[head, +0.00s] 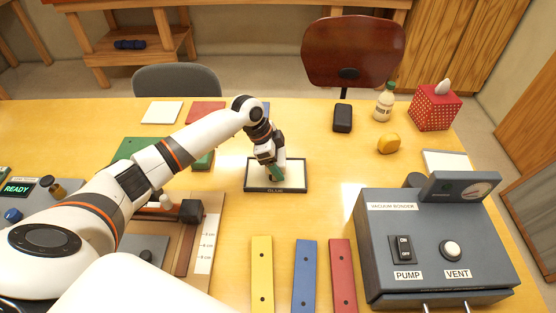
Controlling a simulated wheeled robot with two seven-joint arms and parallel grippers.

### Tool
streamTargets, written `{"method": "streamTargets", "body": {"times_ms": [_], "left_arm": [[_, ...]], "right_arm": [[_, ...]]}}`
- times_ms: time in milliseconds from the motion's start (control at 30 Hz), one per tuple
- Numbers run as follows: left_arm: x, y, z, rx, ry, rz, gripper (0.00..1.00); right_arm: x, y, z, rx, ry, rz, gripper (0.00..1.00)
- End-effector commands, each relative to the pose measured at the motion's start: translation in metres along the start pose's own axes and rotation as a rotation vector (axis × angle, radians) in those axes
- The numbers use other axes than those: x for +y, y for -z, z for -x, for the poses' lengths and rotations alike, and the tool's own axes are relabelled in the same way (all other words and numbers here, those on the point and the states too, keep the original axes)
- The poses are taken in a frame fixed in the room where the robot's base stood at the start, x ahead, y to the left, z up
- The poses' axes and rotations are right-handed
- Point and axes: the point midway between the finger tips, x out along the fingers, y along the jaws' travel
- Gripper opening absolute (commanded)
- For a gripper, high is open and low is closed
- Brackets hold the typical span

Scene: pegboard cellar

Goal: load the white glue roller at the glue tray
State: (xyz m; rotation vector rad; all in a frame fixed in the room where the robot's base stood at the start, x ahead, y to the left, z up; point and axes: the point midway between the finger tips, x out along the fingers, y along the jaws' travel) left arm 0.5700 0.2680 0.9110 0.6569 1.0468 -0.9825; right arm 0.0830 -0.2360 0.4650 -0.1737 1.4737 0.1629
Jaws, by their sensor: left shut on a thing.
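The glue tray (299,186) is a shallow pale tray with a dark rim and a label on its front, flat on the middle of the table. My left gripper (271,168) reaches down over the tray and is shut on the glue roller (279,173). My right gripper is out of view.
A vacuum bonder (430,245) fills the right front. Yellow (262,275), blue (305,275) and red (343,275) strips lie in front of the tray. A wooden jig (205,245) is at left. A black box (342,118), bottle (384,102) and tissue box (435,107) stand behind.

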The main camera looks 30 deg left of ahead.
Motion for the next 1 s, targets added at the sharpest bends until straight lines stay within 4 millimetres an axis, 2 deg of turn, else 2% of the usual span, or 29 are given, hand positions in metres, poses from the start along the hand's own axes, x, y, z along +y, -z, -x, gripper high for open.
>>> {"method": "streamTargets", "body": {"times_ms": [1000], "left_arm": [[0.0003, 0.0032, -0.0082, -0.001, -0.001, 0.0, 0.6]], "right_arm": [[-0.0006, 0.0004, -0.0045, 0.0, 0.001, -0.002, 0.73]]}}
